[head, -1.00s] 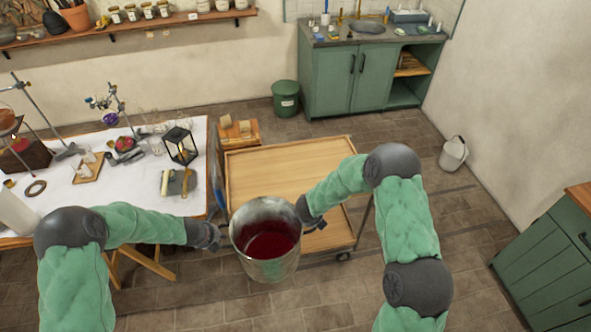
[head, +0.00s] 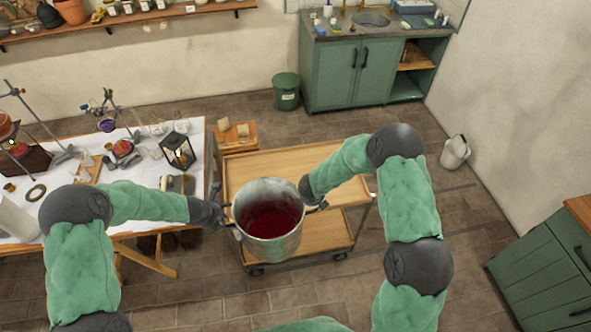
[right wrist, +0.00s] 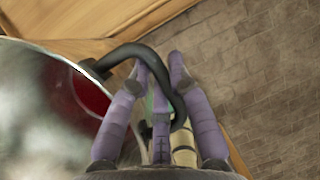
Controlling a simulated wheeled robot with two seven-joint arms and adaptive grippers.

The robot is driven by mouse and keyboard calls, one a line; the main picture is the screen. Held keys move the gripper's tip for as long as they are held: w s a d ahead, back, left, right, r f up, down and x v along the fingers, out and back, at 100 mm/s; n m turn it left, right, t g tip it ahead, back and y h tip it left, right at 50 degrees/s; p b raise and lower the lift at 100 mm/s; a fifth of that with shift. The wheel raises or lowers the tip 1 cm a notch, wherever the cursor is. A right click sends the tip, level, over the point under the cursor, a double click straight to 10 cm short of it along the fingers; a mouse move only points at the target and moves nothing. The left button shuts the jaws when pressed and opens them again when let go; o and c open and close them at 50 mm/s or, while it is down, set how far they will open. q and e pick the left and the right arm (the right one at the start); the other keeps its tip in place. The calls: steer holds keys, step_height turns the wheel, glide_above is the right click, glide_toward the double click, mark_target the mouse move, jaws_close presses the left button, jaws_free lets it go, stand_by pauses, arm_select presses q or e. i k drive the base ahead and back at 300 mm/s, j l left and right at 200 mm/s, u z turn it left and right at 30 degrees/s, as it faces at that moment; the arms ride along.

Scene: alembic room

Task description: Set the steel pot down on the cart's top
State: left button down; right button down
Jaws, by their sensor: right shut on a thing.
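The steel pot (head: 268,247) holds dark red liquid and is upright between my two grippers, in front of the cart's near edge or overlapping it in the head view. The cart's wooden top (head: 250,170) is bare and lies behind the pot. My right gripper (head: 318,203) is shut on the pot's right black handle (right wrist: 125,52); the right wrist view shows the purple fingers around it beside the pot wall (right wrist: 35,110). My left gripper (head: 222,215) is at the pot's left side; its fingers are too small and dark to read. The pot's height above the top is unclear.
The cart's lower shelf (head: 328,232) shows below the top. The table (head: 150,225) with glassware and a lantern (head: 178,150) is close on the left. A small wooden stand (head: 238,137) is behind the cart. A white bucket (head: 454,152) stands on the floor at right.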

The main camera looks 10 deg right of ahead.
mark_target(293, 179)
steer(key=i+l, duration=0.75)
steer(key=i, duration=0.25)
